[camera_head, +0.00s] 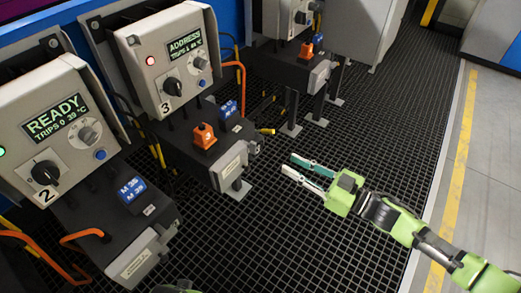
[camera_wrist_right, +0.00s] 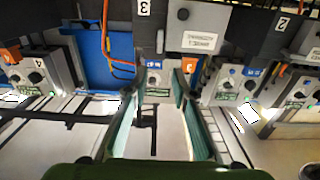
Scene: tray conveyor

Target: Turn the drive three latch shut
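Drive three (camera_head: 150,45) is a grey control panel marked 3, with a red light and a display reading ADDRESS. Below it is a black unit (camera_head: 190,150) with an orange block (camera_head: 203,136), a blue label (camera_head: 228,109) and a grey front plate. A short yellow-tipped part (camera_head: 266,131) sticks out at its right; I cannot tell which part is the latch. My right gripper (camera_head: 293,168) is open and empty, to the right of the unit and apart from it. Its spread fingers also show in the right wrist view (camera_wrist_right: 158,125). My left gripper is not clearly visible.
Drive two (camera_head: 55,125) stands at the left with a green light and a READY display. Another drive (camera_head: 297,20) stands farther back. Orange cables (camera_head: 242,85) hang beside the units. The dark grating floor (camera_head: 330,240) is clear around the right arm.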

